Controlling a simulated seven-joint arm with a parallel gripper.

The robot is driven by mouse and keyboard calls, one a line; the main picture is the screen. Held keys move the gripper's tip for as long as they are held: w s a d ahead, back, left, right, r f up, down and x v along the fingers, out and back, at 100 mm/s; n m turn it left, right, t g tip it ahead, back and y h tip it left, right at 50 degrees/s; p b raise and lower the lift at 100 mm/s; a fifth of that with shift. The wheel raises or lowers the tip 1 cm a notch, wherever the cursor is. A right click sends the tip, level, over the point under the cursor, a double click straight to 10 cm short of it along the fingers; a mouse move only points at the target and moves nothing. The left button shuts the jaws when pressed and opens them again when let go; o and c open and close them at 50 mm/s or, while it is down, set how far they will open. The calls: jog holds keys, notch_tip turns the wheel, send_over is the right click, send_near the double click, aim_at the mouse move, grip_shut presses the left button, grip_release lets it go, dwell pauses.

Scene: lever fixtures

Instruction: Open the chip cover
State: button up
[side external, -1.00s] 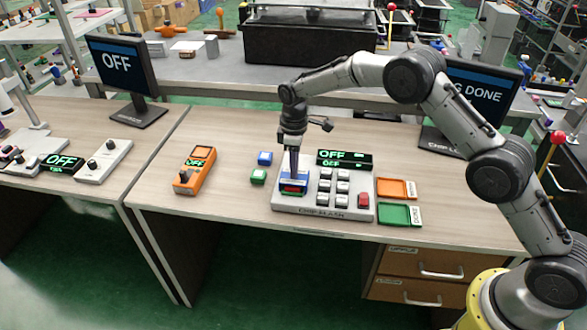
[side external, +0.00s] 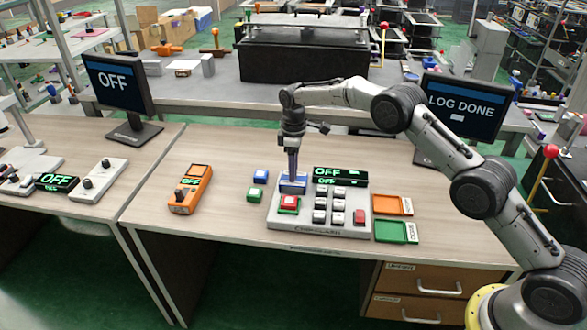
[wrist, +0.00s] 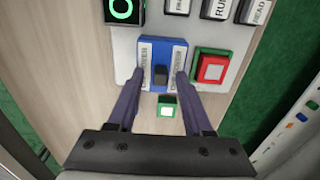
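The blue chip cover (side external: 297,186) sits on the left part of the grey chip flasher (side external: 330,232), behind the socket. The red chip (side external: 289,202) in its green frame is uncovered in front of it. In the wrist view the blue cover (wrist: 150,48) has a dark knob (wrist: 160,75), and the red chip (wrist: 211,68) is beside it, not under it. My gripper (side external: 292,173) is down at the cover. In the wrist view its fingers (wrist: 161,80) stand on either side of the knob, with visible gaps to it; it is open and holds nothing.
A blue cube (side external: 261,176) and a green cube (side external: 254,195) lie left of the flasher. An orange handheld meter (side external: 190,190) is farther left. Orange (side external: 392,205) and green (side external: 396,231) trays are on the right.

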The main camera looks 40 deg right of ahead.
notch_tip(320, 180, up, 14)
dwell(0.8)
jog(key=shift+f, duration=0.1)
